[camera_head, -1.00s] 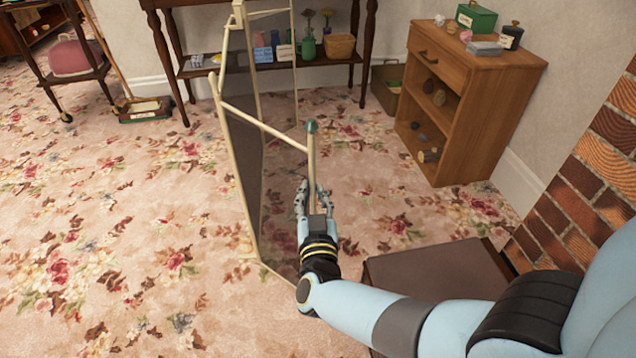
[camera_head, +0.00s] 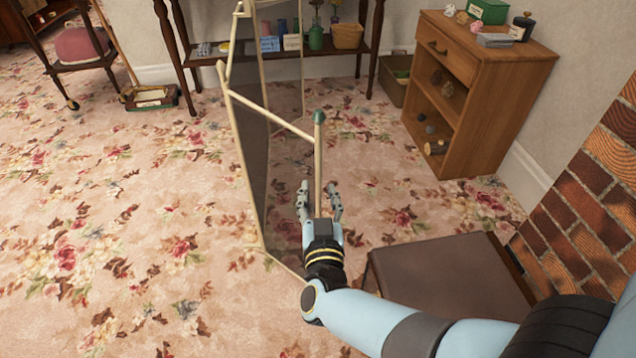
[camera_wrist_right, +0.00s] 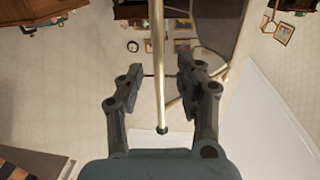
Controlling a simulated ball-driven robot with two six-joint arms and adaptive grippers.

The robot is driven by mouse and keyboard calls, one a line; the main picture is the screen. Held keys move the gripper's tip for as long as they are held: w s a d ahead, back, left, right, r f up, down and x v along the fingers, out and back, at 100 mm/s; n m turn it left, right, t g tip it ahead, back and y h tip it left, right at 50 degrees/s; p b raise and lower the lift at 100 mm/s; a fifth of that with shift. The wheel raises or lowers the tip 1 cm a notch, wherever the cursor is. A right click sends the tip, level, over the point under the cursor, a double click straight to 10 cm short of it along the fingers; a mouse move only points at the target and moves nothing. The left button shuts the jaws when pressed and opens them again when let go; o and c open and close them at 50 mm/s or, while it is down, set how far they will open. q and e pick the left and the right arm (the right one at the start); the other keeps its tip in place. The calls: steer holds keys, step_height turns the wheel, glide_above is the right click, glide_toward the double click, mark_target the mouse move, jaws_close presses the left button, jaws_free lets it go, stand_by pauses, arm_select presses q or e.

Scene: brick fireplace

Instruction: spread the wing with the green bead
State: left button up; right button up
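A folding screen with cream frames and dark see-through panels (camera_head: 252,160) stands on the carpet. Its near wing ends in a cream post (camera_head: 318,160) topped by a green bead (camera_head: 319,117). My right gripper (camera_head: 320,190) is at this post, below the bead, with its fingers apart on either side. In the right wrist view the post (camera_wrist_right: 157,60) and green bead (camera_wrist_right: 162,130) show between the open fingers of the gripper (camera_wrist_right: 160,72), with gaps on both sides. The post's lower part is hidden behind my gripper. My left gripper is not in view.
A brown low box-like piece (camera_head: 450,280) stands right of my right forearm, by the brick fireplace (camera_head: 590,190). A wooden cabinet (camera_head: 490,65) stands behind it. A dark table (camera_head: 210,60) is behind the screen. Carpet (camera_head: 130,240) left of the screen is clear.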

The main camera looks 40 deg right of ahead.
steer(key=shift+v, duration=2.35)
steer(key=shift+s, duration=0.1)
